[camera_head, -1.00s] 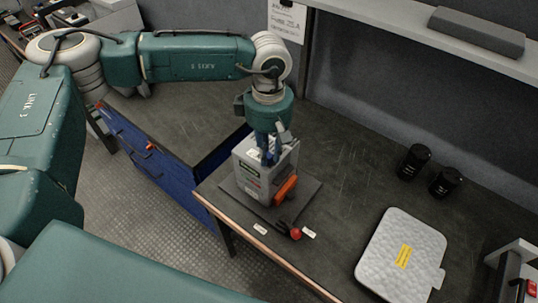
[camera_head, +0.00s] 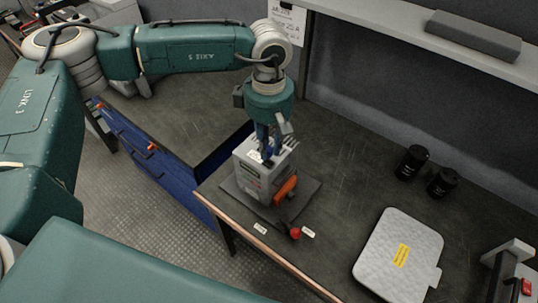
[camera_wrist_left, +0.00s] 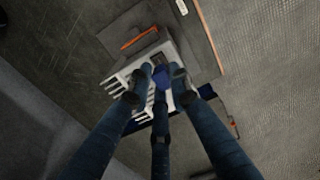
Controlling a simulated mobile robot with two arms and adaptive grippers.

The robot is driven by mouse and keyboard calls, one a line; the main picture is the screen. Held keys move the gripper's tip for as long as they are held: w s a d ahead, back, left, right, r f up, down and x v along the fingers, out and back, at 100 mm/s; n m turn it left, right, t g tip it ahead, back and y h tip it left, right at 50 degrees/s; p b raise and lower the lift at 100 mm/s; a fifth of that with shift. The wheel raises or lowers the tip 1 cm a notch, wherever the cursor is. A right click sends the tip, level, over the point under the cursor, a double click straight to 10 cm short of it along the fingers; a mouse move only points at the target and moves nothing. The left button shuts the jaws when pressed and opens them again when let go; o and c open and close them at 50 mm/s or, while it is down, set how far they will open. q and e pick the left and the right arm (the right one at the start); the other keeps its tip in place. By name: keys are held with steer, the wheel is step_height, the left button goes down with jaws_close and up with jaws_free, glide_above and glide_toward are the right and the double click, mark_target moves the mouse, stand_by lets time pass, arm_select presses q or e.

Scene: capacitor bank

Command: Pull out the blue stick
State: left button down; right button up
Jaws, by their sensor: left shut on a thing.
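My left gripper (camera_head: 268,150) is above the top of a grey box-shaped capacitor unit (camera_head: 253,185), fingers pointing down. In the left wrist view, its fingers (camera_wrist_left: 160,82) are closed around the blue stick (camera_wrist_left: 161,76), seen as a small blue block between the fingertips. The unit's pale slotted top (camera_wrist_left: 113,85) lies just beyond the fingers. The stick's lower end is hidden, so I cannot tell how far it sits in the unit. My right gripper is not in view.
The unit stands on a dark mat (camera_head: 310,190) near the bench edge. An orange handle (camera_head: 285,190) and a red knob (camera_head: 295,233) are at its front. Bench space between is clear.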

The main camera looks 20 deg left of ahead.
arm_select(q)
steer(key=shift+r+p, duration=0.6)
steer(key=shift+r, duration=0.8)
